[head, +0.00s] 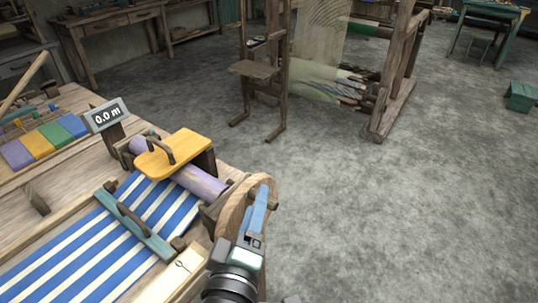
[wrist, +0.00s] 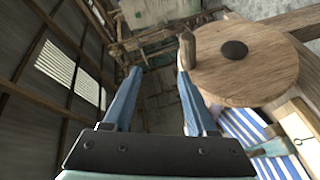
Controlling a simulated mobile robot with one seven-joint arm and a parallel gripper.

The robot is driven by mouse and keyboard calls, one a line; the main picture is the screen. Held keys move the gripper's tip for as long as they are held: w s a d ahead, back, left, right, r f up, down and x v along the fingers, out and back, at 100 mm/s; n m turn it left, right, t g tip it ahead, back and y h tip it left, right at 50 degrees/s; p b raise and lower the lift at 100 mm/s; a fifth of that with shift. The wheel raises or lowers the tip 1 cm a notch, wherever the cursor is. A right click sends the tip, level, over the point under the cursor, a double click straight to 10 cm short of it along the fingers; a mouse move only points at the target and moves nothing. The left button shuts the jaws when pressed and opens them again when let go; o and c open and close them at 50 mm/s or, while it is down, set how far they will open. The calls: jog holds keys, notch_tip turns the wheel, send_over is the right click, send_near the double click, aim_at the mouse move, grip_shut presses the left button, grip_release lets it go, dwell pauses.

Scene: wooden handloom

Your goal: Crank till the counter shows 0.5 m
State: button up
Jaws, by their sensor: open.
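The counter (head: 107,115) is a small grey-framed display on a post and reads 0.0 m. The crank wheel (head: 232,208) is a round wooden disc at the end of the purple cloth roller (head: 196,181). In the wrist view the wheel (wrist: 245,75) has a dark hub, and a short wooden crank peg (wrist: 187,50) stands at its left edge. My gripper (wrist: 158,74) is open, with blue fingers. The peg shows just beyond the right fingertip; contact cannot be told. In the head view my gripper (head: 264,190) overlaps the wheel's right side and the peg is hidden.
Blue-and-white striped cloth (head: 85,262) lies on the loom, under a teal bar with a handle (head: 137,225). A yellow board with a handle (head: 180,150) sits over the roller. A wooden stand (head: 262,70) is further back.

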notch_tip(320, 180, down, 2)
jog(key=s+n+g+p, duration=0.2)
jog(key=s+n+p, duration=0.1)
send_near(270, 193)
jog(key=w+r, duration=0.1)
jog(key=w+d+r, duration=0.1)
jog(key=w, duration=0.1)
jog(key=w+r, duration=0.1)
jog(key=shift+w+d+r, duration=0.15)
jog(key=shift+w+d, duration=0.1)
jog(key=shift+d, duration=0.1)
grip_shut()
dwell(1.2)
